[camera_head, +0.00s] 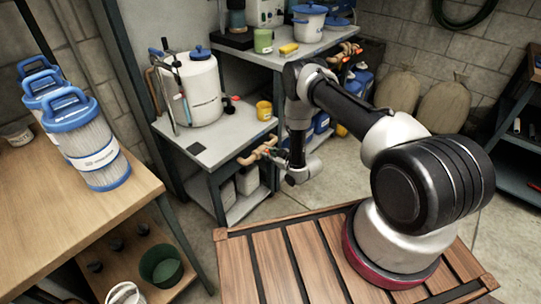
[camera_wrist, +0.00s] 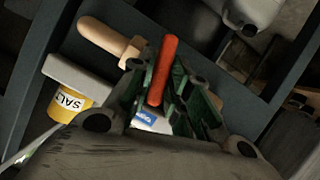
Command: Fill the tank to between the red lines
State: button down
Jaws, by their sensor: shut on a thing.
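The white tank (camera_head: 203,92) with a blue lid stands upright on a small grey table. Reddish marks show near its front left side; the water level is too small to read. Copper-coloured pipework (camera_head: 262,148) sticks out at the table's right side, and a pipe end (camera_wrist: 104,37) shows in the wrist view. My gripper (camera_head: 280,157) is beside this pipework. In the wrist view its green-padded fingers (camera_wrist: 165,88) are shut around a red lever handle (camera_wrist: 168,58). The lever's base is hidden by the fingers.
A yellow salt cup (camera_head: 264,110) stands at the table's right edge, close to my arm; it also shows in the wrist view (camera_wrist: 69,106). A wooden bench (camera_head: 40,195) with blue-capped filters (camera_head: 95,150) is at left. Bare floor lies between.

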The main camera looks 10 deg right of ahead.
jog(key=c, duration=1.4)
grip_release()
jog(key=shift+c, duration=0.2)
jog(key=v, duration=1.2)
jog(key=shift+f, duration=0.1)
